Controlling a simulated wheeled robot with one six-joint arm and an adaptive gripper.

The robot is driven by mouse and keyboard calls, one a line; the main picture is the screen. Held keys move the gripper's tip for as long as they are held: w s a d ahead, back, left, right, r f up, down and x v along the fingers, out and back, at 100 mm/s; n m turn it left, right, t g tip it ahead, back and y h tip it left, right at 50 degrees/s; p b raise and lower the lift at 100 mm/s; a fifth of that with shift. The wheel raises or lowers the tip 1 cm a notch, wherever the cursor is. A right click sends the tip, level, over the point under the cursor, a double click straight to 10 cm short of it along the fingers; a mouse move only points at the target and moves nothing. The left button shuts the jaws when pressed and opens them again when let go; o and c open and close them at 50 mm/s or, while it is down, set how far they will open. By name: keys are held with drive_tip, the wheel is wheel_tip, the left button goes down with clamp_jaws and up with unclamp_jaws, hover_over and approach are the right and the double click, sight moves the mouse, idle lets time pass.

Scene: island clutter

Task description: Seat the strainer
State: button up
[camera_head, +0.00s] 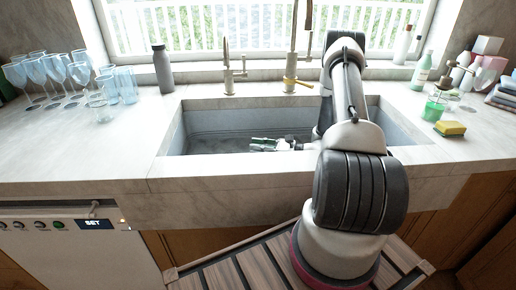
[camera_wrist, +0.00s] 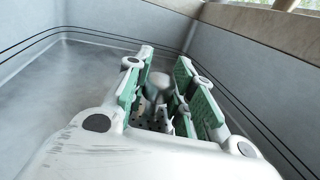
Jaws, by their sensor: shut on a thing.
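My gripper (camera_head: 268,144) reaches down into the sink basin (camera_head: 205,145), and it also shows in the wrist view (camera_wrist: 160,85). Its green-padded fingers are shut on the strainer (camera_wrist: 160,80), a grey metal piece with a rounded knob and a perforated part. The strainer sits between the fingers, low in the basin; I cannot tell whether it touches the floor. Its lower part is largely hidden by the fingers and gripper body. In the head view the strainer is too small to make out. The drain opening cannot be made out in either view.
Basin walls (camera_wrist: 60,22) rise around the gripper. A brass faucet (camera_head: 291,80) stands behind the sink. A grey bottle (camera_head: 162,70) and several glasses (camera_head: 80,75) stand on the left counter. A yellow sponge (camera_head: 450,128) and green cup (camera_head: 434,108) are at right.

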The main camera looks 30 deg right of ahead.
drive_tip(key=shift+f, duration=1.1)
drive_tip(key=o, duration=1.1)
drive_tip(key=v, duration=1.2)
